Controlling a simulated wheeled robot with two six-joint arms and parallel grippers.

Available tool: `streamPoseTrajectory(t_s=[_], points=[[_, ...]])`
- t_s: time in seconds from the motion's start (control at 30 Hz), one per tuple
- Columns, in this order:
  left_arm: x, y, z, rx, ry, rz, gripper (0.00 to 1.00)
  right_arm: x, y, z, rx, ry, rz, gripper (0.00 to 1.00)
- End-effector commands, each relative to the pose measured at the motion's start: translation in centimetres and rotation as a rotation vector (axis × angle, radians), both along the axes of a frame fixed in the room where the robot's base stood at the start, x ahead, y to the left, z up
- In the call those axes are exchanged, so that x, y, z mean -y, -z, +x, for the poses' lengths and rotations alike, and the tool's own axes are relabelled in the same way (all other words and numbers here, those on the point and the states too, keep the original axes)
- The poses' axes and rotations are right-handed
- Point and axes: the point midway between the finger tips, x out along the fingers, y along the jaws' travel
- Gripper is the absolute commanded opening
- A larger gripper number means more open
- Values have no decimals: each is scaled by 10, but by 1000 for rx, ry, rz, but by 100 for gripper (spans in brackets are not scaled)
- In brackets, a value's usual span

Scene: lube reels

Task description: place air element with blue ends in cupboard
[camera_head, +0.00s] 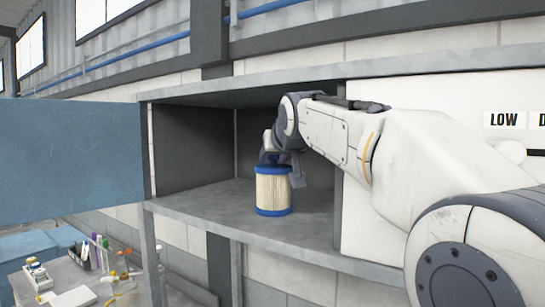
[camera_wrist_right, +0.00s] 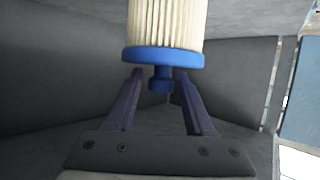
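The air element (camera_head: 273,190) has a pale pleated body and blue ends. It stands upright inside the open cupboard (camera_head: 195,198), its lower end at the cupboard floor near the front edge. In the right wrist view the element (camera_wrist_right: 165,25) shows its blue end with a small blue knob (camera_wrist_right: 161,80). My right gripper (camera_wrist_right: 159,82) has its two fingers on either side of this knob, with small gaps visible, so it looks open. In the head view my right gripper (camera_head: 272,158) is just above the element. My left gripper is not in view.
A blue cupboard door (camera_head: 70,160) stands open at the left. A partition and white panel (camera_head: 440,95) bound the cupboard on the right. A cluttered bench (camera_head: 75,280) with bottles and small tools is at the lower left. The cupboard floor left of the element is clear.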

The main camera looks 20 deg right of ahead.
Motion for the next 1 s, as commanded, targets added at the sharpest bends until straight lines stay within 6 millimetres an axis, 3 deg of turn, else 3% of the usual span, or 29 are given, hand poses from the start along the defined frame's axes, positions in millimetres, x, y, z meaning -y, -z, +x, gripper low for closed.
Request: streamPoseTrajectory(t_s=[0.43, 0.73, 1.0], points=[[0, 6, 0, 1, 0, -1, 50, 0, -4, -8, 7, 1, 0, 65], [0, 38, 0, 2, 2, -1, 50, -8, -24, -62, 10, 0, 0, 65], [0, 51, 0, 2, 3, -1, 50, -13, -43, -102, 5, 0, -1, 65]])
